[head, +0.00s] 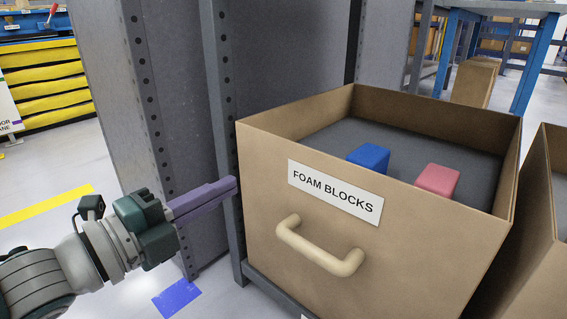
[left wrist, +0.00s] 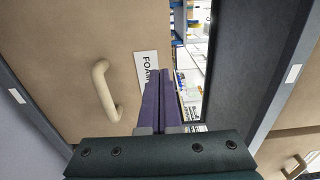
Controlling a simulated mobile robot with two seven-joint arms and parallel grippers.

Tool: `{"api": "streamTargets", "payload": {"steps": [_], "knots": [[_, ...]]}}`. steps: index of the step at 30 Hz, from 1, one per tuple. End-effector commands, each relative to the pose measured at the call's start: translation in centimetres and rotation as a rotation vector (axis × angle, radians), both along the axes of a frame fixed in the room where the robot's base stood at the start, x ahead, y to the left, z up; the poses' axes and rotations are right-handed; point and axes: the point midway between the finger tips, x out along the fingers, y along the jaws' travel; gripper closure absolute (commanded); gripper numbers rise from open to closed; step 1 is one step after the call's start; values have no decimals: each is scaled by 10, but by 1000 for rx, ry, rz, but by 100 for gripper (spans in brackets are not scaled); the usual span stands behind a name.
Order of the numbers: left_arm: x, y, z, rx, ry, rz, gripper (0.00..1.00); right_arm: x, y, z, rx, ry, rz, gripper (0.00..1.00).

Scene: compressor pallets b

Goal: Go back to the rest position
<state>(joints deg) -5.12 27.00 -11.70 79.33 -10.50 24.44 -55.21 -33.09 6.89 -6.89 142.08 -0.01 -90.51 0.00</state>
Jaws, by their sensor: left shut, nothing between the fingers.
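My left gripper (head: 233,185) comes in from the left in the head view with its long purple fingers together and nothing between them. Its tips point toward the grey rack post, left of a cardboard-brown bin (head: 258,190) labelled FOAM BLOCKS. In the left wrist view the shut fingers (left wrist: 163,78) overlap part of the label (left wrist: 146,68). The bin's beige handle (head: 318,247) is left of the fingers in that view (left wrist: 105,90), apart from them. I cannot tell whether the tips touch anything. My right gripper is in neither view.
A blue block (head: 369,157) and a pink block (head: 437,180) lie in the open-topped bin. Grey perforated rack posts (head: 222,110) stand close to my left gripper. Another brown bin (head: 545,200) is at the right. Open floor (head: 60,170) shows at the left.

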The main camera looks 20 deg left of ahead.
Motion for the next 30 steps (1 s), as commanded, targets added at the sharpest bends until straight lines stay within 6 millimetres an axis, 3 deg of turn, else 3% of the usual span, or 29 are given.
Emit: {"api": "streamTargets", "payload": {"steps": [6,13,16,30], "knots": [[-19,7,1,0,1,1,100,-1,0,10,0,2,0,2],[-23,8,1,-1,0,2,100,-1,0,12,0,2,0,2],[-22,8,11,-15,15,11,100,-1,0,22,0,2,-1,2],[-26,2,105,-215,258,172,100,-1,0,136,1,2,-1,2]]}}
